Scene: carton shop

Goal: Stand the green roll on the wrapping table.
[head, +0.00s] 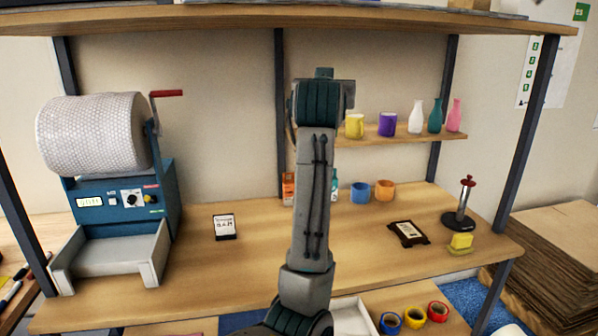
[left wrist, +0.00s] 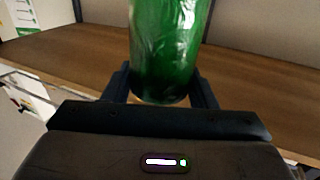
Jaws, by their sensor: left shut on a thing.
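The green roll (left wrist: 168,45) shows in the left wrist view, a shiny green cylinder whose top runs out of the picture. My left gripper (left wrist: 160,92) is shut on it, with a dark finger on each side of its lower part. A brown wooden surface (left wrist: 75,55) lies behind the roll; whether the roll touches any surface is hidden. In the head view a grey arm of mine stands upright in the middle, and neither its gripper nor the green roll can be seen there. My right gripper is in neither view.
The head view shows a wooden table (head: 190,275) with a bubble-wrap roll (head: 95,133) on a blue machine, a small card (head: 224,227), a dark frame (head: 408,233), cups and a red-topped stand (head: 463,205). Vases stand on a small shelf (head: 385,137). Tape rolls (head: 414,317) lie below.

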